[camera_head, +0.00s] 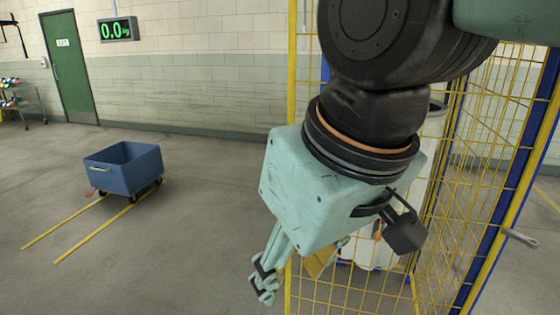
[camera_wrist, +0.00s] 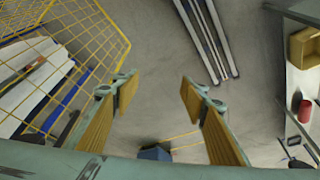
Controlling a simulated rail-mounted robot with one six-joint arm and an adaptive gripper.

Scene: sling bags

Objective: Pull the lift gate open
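A yellow wire-mesh gate or cage panel (camera_head: 345,292) with yellow and blue posts stands on the right in the head view. Mesh also shows at upper left in the wrist view (camera_wrist: 90,35). I cannot tell which panel is the lift gate. A small grey metal bar (camera_head: 520,237), perhaps a handle or latch, sticks out by the right-hand post. My gripper (camera_wrist: 157,88) is open, with its two yellow-padded fingers apart and nothing between them. In the head view it hangs in front of the mesh, and my arm hides part of the cage.
A blue wheeled bin (camera_head: 124,172) stands on the floor at left beside yellow floor lines. White cylinders or bags (camera_head: 372,248) stand behind the mesh. The middle floor is clear.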

